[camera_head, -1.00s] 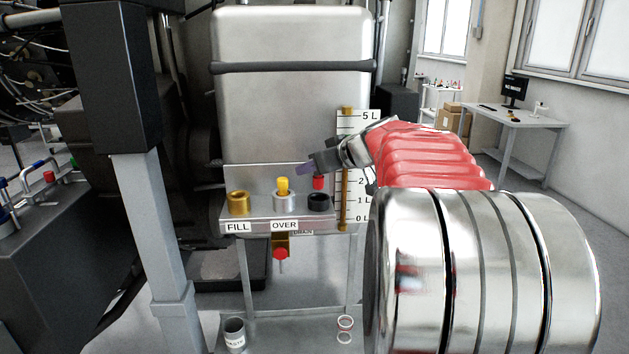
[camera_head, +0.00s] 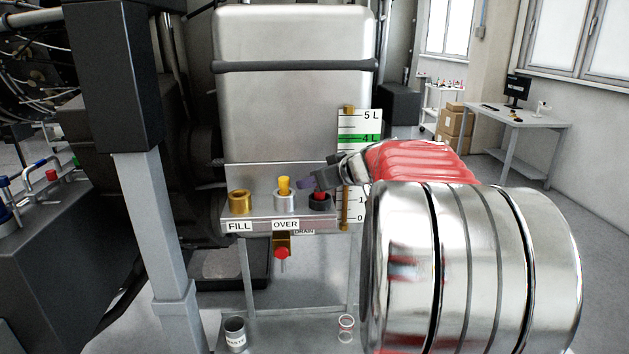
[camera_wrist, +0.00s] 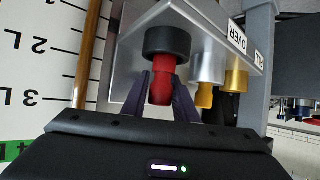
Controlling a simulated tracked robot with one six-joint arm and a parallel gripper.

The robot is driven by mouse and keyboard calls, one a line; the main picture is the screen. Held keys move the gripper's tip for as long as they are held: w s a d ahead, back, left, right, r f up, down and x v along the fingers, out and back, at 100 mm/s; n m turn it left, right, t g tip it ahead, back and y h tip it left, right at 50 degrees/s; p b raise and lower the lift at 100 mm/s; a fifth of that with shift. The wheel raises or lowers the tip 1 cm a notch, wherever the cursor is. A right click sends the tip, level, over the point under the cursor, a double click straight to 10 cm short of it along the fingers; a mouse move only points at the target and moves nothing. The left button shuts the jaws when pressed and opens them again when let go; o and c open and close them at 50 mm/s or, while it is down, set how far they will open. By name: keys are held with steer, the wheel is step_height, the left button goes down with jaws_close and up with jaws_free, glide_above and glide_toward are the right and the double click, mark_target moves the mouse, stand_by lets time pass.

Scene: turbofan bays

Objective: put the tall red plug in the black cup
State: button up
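The red plug (camera_wrist: 162,85) is in line with the black cup (camera_wrist: 167,42), and its lower end meets or enters the cup's mouth. How deep it sits I cannot tell. In the head view the black cup (camera_head: 320,203) is the right one of the cups on the metal shelf, with a little of the red plug (camera_head: 319,194) showing at its top. My gripper (camera_wrist: 164,80) has its dark purple fingers on both sides of the plug, apparently closed against it. In the head view my gripper (camera_head: 308,184) hides the plug's upper part.
A silver cup (camera_head: 285,203) with a yellow plug (camera_head: 284,185) stands just left of the black cup. A brass cup (camera_head: 240,204) stands farther left. The level scale (camera_head: 362,150) rises close behind my wrist. A red-handled drain (camera_head: 281,253) hangs under the shelf.

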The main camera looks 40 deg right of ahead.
steer(key=shift+r, duration=0.1)
steer(key=shift+s+r, duration=0.15)
steer(key=shift+s, duration=0.05)
steer(key=v, duration=1.1)
steer(key=shift+s, duration=0.3)
steer(key=shift+r, duration=0.1)
